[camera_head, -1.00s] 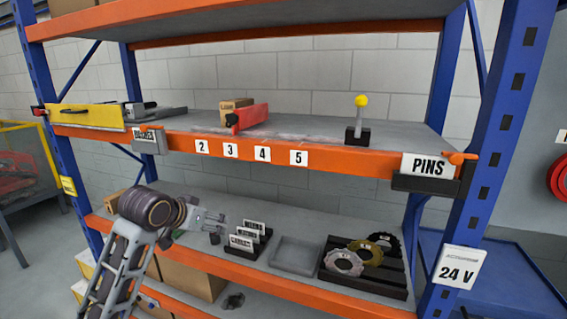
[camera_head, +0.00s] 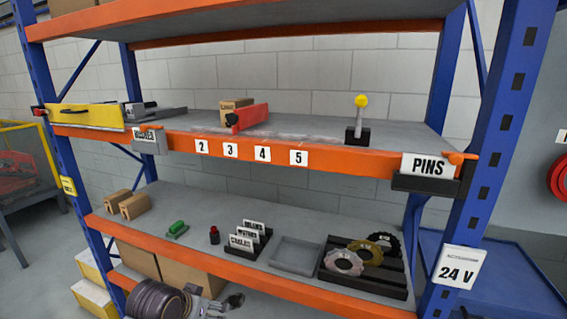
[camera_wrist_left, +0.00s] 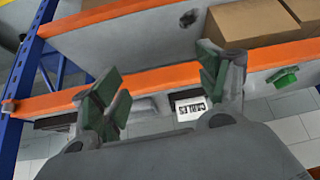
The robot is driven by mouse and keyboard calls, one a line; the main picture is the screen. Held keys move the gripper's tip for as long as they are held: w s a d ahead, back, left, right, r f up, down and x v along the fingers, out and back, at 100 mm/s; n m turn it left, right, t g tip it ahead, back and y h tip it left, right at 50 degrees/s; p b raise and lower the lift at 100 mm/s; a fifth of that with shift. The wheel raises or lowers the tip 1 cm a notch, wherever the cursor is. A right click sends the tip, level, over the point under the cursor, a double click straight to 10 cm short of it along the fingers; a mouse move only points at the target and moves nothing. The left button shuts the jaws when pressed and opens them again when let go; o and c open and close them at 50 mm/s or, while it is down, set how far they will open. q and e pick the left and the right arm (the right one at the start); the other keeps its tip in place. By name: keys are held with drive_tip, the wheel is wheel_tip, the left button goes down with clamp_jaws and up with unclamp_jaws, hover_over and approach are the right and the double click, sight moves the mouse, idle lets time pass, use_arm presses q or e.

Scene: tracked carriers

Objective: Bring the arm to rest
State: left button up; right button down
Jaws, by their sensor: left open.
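My left arm (camera_head: 155,300) is low at the bottom edge of the head view, in front of the lower shelf. My left gripper (camera_head: 225,303) points to the right there, below the orange front beam, partly cut off by the frame. In the left wrist view the gripper (camera_wrist_left: 160,82) has its two green-padded fingers spread wide apart, with nothing between them. My right gripper is not in view.
The lower shelf's orange beam (camera_head: 250,272) runs just above my gripper. On that shelf stand a card rack (camera_head: 246,243), a grey tray (camera_head: 296,256) and a black rack (camera_head: 340,280) with discs. Cardboard boxes (camera_head: 185,278) sit behind my arm.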

use_arm(q)
drive_tip(key=shift+s+a+f+g+y, duration=0.45)
drive_tip(key=shift+s+f+g, duration=0.35)
drive_tip(key=shift+s+f, duration=2.95)
drive_tip(key=shift+s+a+f+g+y, duration=0.65)
drive_tip(key=shift+s+f, duration=1.25)
drive_tip(key=shift+s, duration=3.55)
wheel_tip(320, 180, down, 33)
drive_tip(key=s+g, duration=0.2)
drive_tip(key=s+a+f, duration=0.2)
drive_tip(key=s+f, duration=0.8)
drive_tip(key=s, duration=0.1)
drive_tip(key=s+a+f, duration=0.1)
drive_tip(key=s+f, duration=0.9)
drive_tip(key=s, duration=0.2)
drive_tip(key=shift+a+f+g, duration=0.15)
drive_tip(key=shift+a+g, duration=0.25)
drive_tip(key=shift+g, duration=0.05)
